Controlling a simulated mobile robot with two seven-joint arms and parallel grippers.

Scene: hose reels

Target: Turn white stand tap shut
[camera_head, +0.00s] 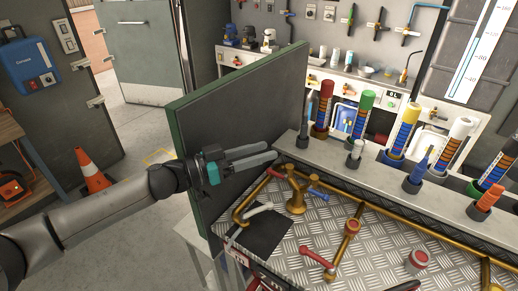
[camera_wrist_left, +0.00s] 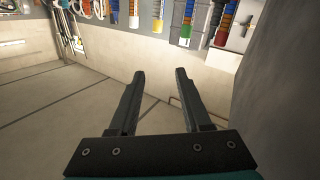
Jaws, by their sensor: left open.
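A white lever handle (camera_head: 258,209), which looks like the white stand tap, sits by the bent brass pipe (camera_head: 240,207) at the left end of the chequer-plate bench (camera_head: 310,232). A dark mat (camera_head: 262,236) lies beneath it. I cannot tell from its angle whether the tap is open or shut. My left gripper (camera_head: 268,153) is above and behind the lever, in front of the dark panel, pointing right and touching nothing I can see. In the left wrist view its two fingers (camera_wrist_left: 160,75) are apart and empty. My right gripper is not in view.
A brass post (camera_head: 297,196) with red and blue handles stands right of the white lever. Red-handled taps (camera_head: 318,257) are further right. Coloured cylinders (camera_head: 323,108) line the ledge behind. A green-edged dark panel (camera_head: 240,110) rises at the bench's left. An orange cone (camera_head: 92,172) stands on the floor.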

